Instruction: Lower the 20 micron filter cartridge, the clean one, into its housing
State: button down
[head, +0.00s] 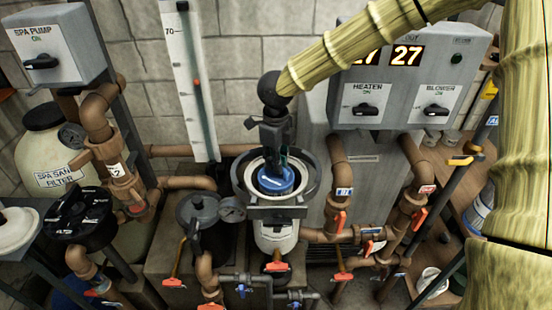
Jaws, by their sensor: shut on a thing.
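My gripper (275,152) points down at the middle of the head view. It is shut on the blue-capped filter cartridge (276,182). Only the blue top of the cartridge shows; any micron marking on it is too small to read. The blue cap sits within the round opening of a housing (309,186) with a pale inner ring and dark grey collar. A whitish labelled body (273,238) shows below the collar. How deep the cartridge reaches, and whether it touches the wall, I cannot tell. My gripper partly covers the far side of the opening.
A dark lidded pot with a gauge (203,212) stands close left. Brown pipes with orange-handled valves (338,222) crowd the right and front. A grey control box (408,85) hangs behind right. A tall white gauge board (190,80) stands behind left. A black-lidded vessel (82,212) is far left.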

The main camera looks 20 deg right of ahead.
aim_at(276, 176)
jog(key=shift+f, duration=1.1)
jog(key=shift+f+b, duration=0.55)
jog(key=shift+f, duration=0.75)
jog(key=shift+p, duration=0.5)
dwell(0.8)
jog(key=c, duration=1.4)
grip_release()
jog(key=shift+o, duration=0.2)
jog(key=shift+r+p, duration=5.65)
jog(key=shift+r, duration=0.35)
